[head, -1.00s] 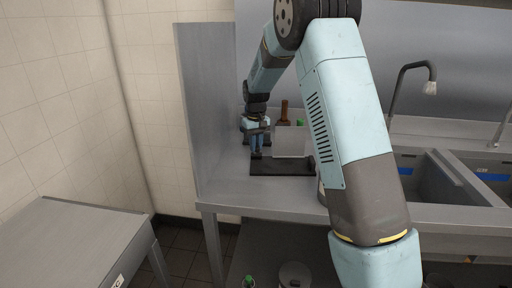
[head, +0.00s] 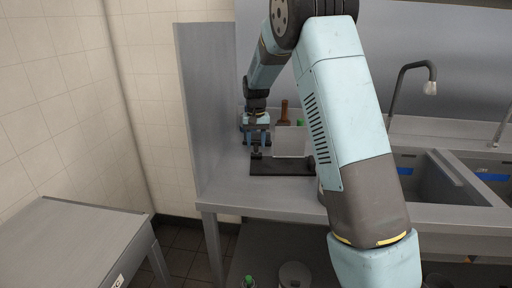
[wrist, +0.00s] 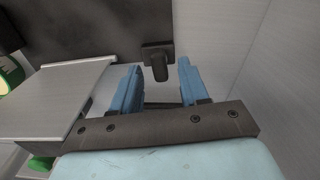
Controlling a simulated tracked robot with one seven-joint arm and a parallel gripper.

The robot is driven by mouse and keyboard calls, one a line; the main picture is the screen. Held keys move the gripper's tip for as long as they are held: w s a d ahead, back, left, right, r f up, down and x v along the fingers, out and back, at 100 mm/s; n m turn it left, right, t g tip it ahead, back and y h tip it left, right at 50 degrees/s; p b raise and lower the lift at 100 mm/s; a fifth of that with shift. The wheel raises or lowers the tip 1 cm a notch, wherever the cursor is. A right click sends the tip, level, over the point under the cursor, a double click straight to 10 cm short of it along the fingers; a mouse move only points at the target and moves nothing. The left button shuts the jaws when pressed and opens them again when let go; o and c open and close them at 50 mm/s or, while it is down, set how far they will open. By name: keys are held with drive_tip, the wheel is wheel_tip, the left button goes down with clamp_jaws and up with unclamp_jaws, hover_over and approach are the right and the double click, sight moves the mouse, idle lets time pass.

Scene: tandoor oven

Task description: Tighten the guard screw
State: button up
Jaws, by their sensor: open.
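A dark guard screw (wrist: 159,68) with a block-like base stands on the black base plate (wrist: 110,25) in the wrist view. My gripper (wrist: 157,85) is open, with one blue finger to each side of the screw's line. Gaps show between the screw and both fingers. A flat grey guard plate (wrist: 70,95) lies left of the gripper in that view. In the head view, my gripper (head: 257,141) points down over the left end of the black base plate (head: 280,170). The upright grey guard plate (head: 290,141) stands to its right.
A brown bottle-like object (head: 284,112) and a green-topped item (head: 301,123) stand behind the guard. A metal side panel (head: 208,110) rises left of the gripper. Sinks (head: 440,180) and a faucet (head: 430,86) are at right.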

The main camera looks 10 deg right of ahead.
sight(257, 146)
drive_tip(key=shift+r, duration=2.8)
drive_tip(key=shift+s+d+r, duration=0.1)
drive_tip(key=shift+s+r, duration=0.15)
drive_tip(key=s+d+r+t, duration=0.1)
drive_tip(key=s+d+r, duration=0.2)
drive_tip(key=s+r, duration=0.55)
drive_tip(key=s+d+r+t, duration=0.25)
drive_tip(key=s+r, duration=0.25)
drive_tip(key=s, duration=0.6)
drive_tip(key=s+d+f+n+t, duration=0.1)
drive_tip(key=s+d+t, duration=0.1)
drive_tip(key=s, duration=2)
drive_tip(key=shift+d, duration=0.55)
drive_tip(key=shift+s, duration=0.1)
